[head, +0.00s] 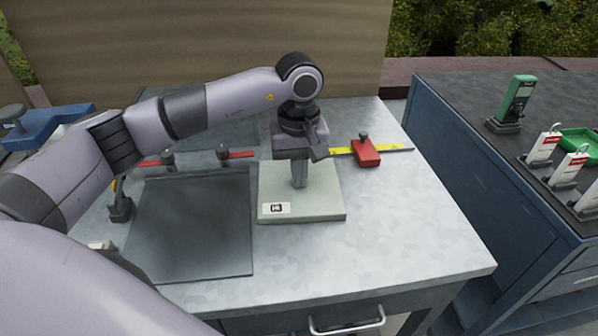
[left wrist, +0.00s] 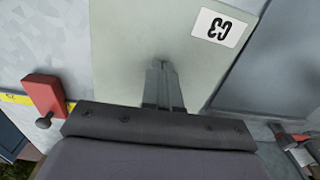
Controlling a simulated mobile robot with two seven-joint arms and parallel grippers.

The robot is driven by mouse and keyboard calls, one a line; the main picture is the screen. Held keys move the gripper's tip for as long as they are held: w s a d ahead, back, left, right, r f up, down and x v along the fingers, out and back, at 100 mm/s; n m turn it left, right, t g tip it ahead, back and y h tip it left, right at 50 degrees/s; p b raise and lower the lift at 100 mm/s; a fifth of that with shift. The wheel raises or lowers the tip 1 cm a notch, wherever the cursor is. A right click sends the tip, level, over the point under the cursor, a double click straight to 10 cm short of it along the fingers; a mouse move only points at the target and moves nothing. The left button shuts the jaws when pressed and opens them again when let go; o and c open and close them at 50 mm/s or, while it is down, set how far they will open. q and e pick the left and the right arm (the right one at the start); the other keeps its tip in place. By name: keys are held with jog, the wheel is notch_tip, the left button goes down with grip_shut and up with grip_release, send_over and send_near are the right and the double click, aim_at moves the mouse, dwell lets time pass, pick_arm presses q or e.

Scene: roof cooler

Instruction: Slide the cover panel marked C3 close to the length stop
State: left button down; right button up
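The cover panel marked C3 (head: 327,203) is a pale grey-green slab lying flat on the metal bench top. Its white C3 label (head: 276,208) is at its near left corner. The label also shows at the top of the left wrist view (left wrist: 222,27). My left gripper (head: 299,184) points down over the panel's middle, its narrow fingers together with nothing between them. The tips are at or just above the panel; contact is unclear. The length stop, a red block (head: 366,153) on a yellow scale, stands beyond the panel's far right corner, apart from it. My right gripper is not seen.
A dark square plate (head: 195,230) lies on the bench just left of the panel. A red rail with black knobs (head: 223,153) runs behind it. Bare bench top (head: 410,230) is free at right. A blue cabinet (head: 480,160) with a green meter stands further right.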

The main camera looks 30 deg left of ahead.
aim_at(328, 185)
pick_arm(q)
jog(key=shift+f, duration=0.15)
jog(key=shift+w+d+f+b, duration=0.15)
jog(key=shift+w+d, duration=0.3)
jog(key=shift+d, duration=0.4)
jog(key=shift+w+d+r+b, duration=0.1)
jog(key=shift+w+d, duration=0.35)
jog(key=shift+d, duration=0.4)
jog(key=shift+w+d+f+b, duration=0.15)
jog(key=shift+w+d, duration=0.3)
jog(key=shift+d, duration=0.4)
jog(key=shift+r, duration=0.1)
jog(key=shift+w+r+p, duration=0.15)
jog(key=shift+r+p, duration=0.3)
jog(key=shift+r, duration=0.2)
jog(key=shift+a+r+p, duration=0.1)
jog(key=shift+r+p, duration=1.6)
jog(key=shift+r, duration=1.3)
